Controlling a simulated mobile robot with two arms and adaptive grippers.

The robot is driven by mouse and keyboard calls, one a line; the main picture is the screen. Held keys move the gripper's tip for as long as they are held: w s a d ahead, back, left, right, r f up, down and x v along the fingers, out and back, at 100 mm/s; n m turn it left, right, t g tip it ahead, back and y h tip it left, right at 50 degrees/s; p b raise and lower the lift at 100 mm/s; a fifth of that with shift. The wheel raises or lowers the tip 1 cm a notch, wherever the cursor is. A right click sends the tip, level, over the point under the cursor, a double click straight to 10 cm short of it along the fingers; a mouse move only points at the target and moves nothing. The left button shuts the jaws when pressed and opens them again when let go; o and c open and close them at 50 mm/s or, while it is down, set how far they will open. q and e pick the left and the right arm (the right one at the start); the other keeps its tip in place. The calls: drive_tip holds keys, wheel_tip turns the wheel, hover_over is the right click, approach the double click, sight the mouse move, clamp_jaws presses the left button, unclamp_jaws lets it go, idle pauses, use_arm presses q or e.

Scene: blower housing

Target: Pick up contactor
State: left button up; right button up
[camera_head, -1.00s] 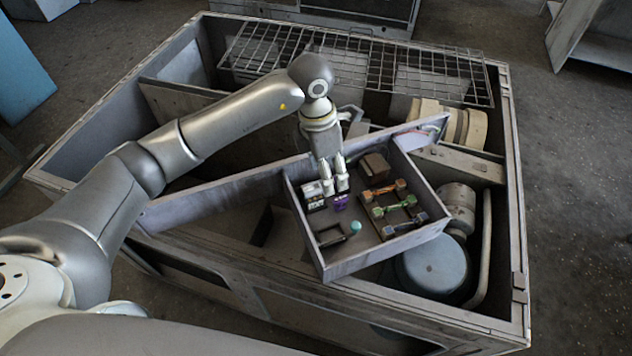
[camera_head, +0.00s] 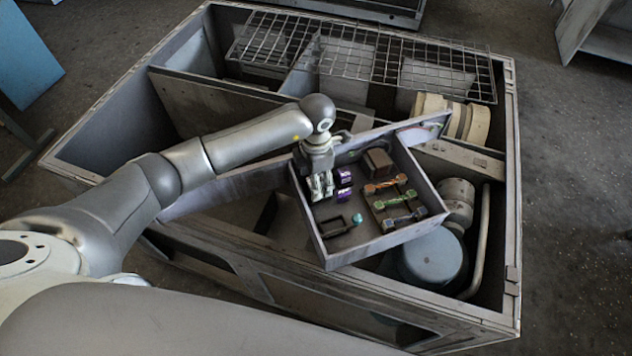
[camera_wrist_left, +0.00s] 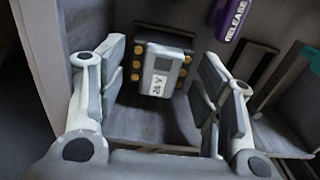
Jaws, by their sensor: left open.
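The contactor (camera_wrist_left: 163,72) looks like a grey block with a pale label and brass-coloured terminals along its sides. In the left wrist view it sits between the two spread fingers of my left gripper (camera_wrist_left: 160,95), with visible gaps on both sides. In the head view my left gripper (camera_head: 322,186) points down into the left part of the tray (camera_head: 345,259) and hides most of the contactor. The left gripper is open and empty. My right gripper is not in view.
Purple parts (camera_head: 344,177) lie just right of the gripper; one reads RELEASE in the wrist view (camera_wrist_left: 230,18). A brown block (camera_head: 377,161), several coloured-band parts (camera_head: 398,202), a teal knob (camera_head: 357,218) and a dark frame (camera_head: 333,228) share the tray. Tray walls rise close by.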

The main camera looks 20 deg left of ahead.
use_arm(q)
drive_tip(key=shift+f, duration=0.5)
drive_tip(key=c, duration=0.7)
drive_tip(key=shift+r, duration=0.1)
